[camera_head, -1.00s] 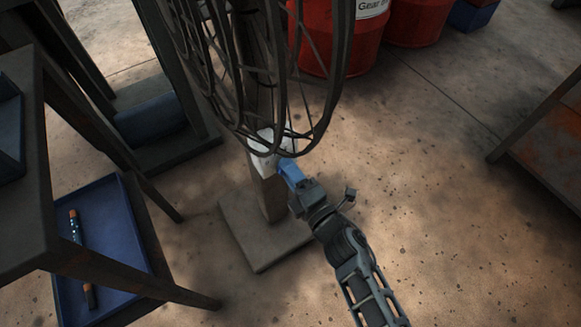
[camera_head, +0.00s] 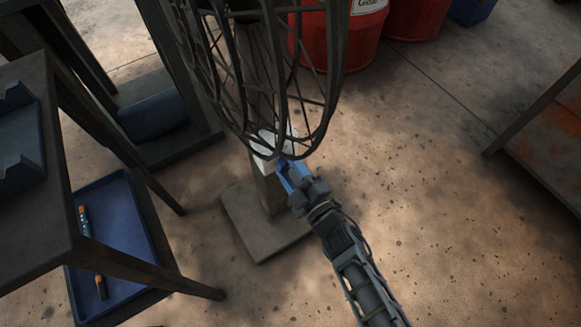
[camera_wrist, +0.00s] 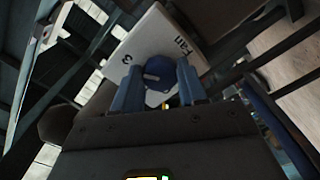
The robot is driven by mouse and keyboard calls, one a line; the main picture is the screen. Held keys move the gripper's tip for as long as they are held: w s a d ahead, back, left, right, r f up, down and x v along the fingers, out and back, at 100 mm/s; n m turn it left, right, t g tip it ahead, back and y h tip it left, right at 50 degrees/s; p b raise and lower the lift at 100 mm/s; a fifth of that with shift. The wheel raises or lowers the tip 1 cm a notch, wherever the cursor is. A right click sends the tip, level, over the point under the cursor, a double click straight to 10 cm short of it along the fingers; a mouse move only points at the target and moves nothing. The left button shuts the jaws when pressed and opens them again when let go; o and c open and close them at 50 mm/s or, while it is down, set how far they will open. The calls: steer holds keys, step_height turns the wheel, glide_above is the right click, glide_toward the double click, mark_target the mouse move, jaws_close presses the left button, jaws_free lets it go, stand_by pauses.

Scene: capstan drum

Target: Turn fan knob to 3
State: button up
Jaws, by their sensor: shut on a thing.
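The fan knob (camera_wrist: 160,70) is a round blue knob on a white panel (camera_wrist: 150,32) marked "Fan" and "3". My gripper (camera_head: 289,170) is at the panel on the fan's post, below the wire cage. In the wrist view its two blue fingers stand on either side of the knob, shut on it. The "3" is left of the knob there, and "Fan" is above right. Any other marks are hidden or too small to read. The knob's pointer direction is not clear. In the head view the knob is hidden by the fingers.
The fan cage (camera_head: 265,80) hangs close over my gripper. The fan's square base (camera_head: 265,240) stands on the floor below. A dark table (camera_head: 35,215) and blue tray (camera_head: 115,225) are at left, red drums (camera_head: 340,35) behind.

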steer(key=shift+f, duration=0.1)
stand_by(0.4)
steer(key=o, duration=1.1)
steer(key=shift+c, duration=0.2)
steer(key=p+v, duration=0.1)
steer(key=v, duration=0.6)
steer(key=shift+s+d+p, duration=0.25)
steer(key=shift+s+p, duration=0.1)
steer(key=shift+p, duration=0.05)
